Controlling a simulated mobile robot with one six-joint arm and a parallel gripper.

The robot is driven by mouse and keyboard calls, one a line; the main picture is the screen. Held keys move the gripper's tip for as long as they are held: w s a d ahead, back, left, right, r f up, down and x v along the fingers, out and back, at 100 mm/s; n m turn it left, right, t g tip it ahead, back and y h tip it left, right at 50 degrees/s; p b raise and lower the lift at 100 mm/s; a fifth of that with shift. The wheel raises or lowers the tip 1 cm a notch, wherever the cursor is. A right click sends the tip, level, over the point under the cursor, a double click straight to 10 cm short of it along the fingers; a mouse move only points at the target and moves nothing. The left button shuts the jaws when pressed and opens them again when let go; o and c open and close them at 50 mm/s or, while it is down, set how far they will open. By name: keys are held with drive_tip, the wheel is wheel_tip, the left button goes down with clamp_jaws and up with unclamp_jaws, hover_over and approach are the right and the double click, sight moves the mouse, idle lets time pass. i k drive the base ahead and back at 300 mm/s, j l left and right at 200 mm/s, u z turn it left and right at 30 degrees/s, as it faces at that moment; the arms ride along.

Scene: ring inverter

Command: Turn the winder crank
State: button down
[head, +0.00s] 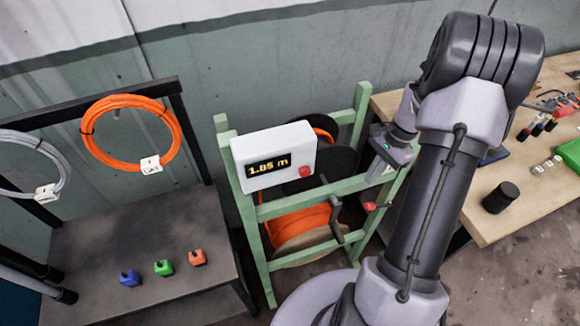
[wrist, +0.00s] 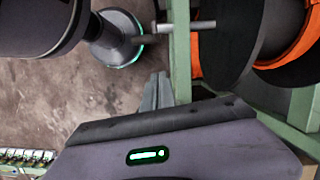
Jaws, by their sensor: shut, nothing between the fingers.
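The winder is a green frame (head: 228,165) holding dark-flanged reels and orange cable (head: 300,226). Its dark crank (head: 338,218) shows at the front of the frame, low and left of my gripper. My gripper (head: 377,170) is shut and empty beside the frame's right upper rail, apart from the crank. In the wrist view, its closed grey fingers (wrist: 156,92) point toward the green post (wrist: 181,60). A grey rod (wrist: 190,25) crosses that post beyond the fingertips; whether it belongs to the crank is unclear.
A white meter (head: 275,155) with a red button reads about 1.85 m. A red-tipped lever (head: 371,206) sits right of the crank. A dark bench (head: 140,250) with three coloured pieces stands left; a wooden table (head: 470,215) with tools stands right.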

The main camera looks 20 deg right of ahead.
sight(324, 181)
drive_tip(key=u, duration=0.15)
drive_tip(key=k+j+z, duration=0.1)
drive_tip(key=k+z, duration=0.8)
drive_tip(key=i, duration=0.1)
